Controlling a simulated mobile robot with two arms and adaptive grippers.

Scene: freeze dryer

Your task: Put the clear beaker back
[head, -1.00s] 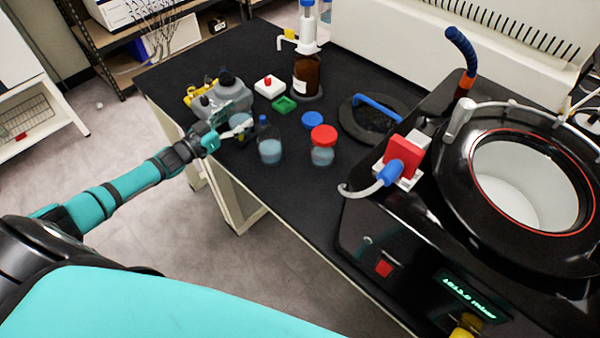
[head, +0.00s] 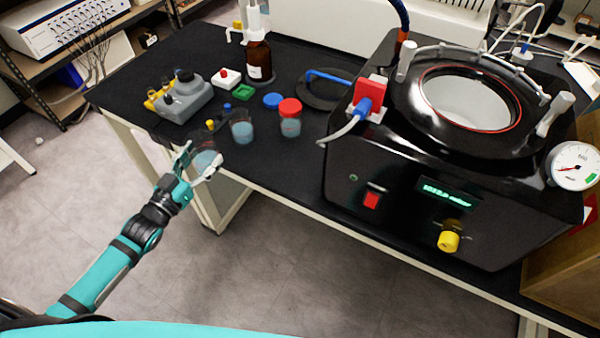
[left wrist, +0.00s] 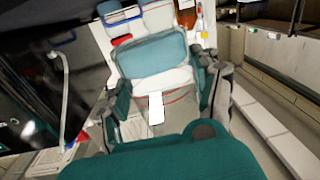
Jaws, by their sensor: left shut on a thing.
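My left gripper (head: 198,166) is shut on a clear beaker (head: 205,159) with bluish contents. It holds the beaker just off the front left edge of the black bench. In the left wrist view the beaker (left wrist: 152,62) sits between the two fingers (left wrist: 160,98), with a blue band and a white patch showing through it. A second clear vessel (head: 241,131) with blue liquid stands on the bench, to the right of the held one. A red-capped jar (head: 290,120) stands beyond it. My right gripper is not in view.
The freeze dryer (head: 390,170) fills the right side. Bare bench lies at the far left.

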